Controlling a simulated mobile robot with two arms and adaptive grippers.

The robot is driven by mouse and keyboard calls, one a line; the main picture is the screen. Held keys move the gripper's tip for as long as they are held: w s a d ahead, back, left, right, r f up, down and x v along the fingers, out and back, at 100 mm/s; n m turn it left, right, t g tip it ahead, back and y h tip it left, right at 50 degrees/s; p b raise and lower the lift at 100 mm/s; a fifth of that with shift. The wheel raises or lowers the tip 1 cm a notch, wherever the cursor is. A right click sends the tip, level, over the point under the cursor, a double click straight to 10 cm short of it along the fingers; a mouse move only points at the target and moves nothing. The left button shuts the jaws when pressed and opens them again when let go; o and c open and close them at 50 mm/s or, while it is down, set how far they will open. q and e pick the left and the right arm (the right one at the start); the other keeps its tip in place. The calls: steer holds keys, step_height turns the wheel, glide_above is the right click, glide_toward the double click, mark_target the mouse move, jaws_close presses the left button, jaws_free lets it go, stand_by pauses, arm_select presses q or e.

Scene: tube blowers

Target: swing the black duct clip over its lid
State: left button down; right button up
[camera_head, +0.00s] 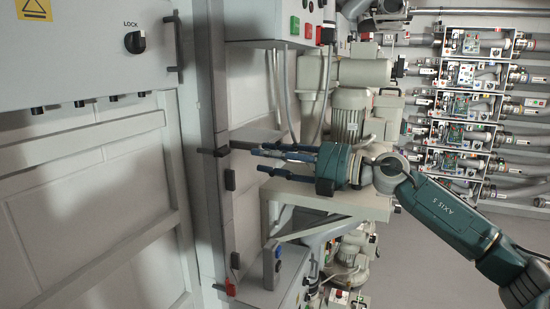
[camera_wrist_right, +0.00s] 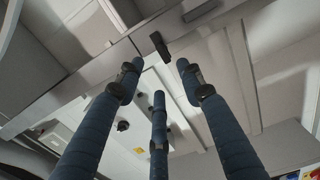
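A small black clip (camera_head: 231,180) sits on the edge of a long grey duct (camera_head: 221,120) that runs up the left-centre of the head view. Another dark piece (camera_head: 214,152) sticks out across the duct just above it. My right gripper (camera_head: 245,154) points left at the duct, its fingertips close to both pieces. In the right wrist view a black clip (camera_wrist_right: 160,46) shows just beyond the spread fingers (camera_wrist_right: 157,78), with nothing between them. I cannot tell whether any finger touches it. Which surface is the lid is unclear. My left gripper is not in view.
A grey cabinet with a lock knob (camera_head: 135,42) stands left. A grey shelf (camera_head: 325,200) lies just below my right gripper. Motors (camera_head: 350,110) and tube racks (camera_head: 470,105) fill the right side.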

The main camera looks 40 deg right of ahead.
steer(key=shift+s+d, duration=0.45)
steer(key=shift+s, duration=0.15)
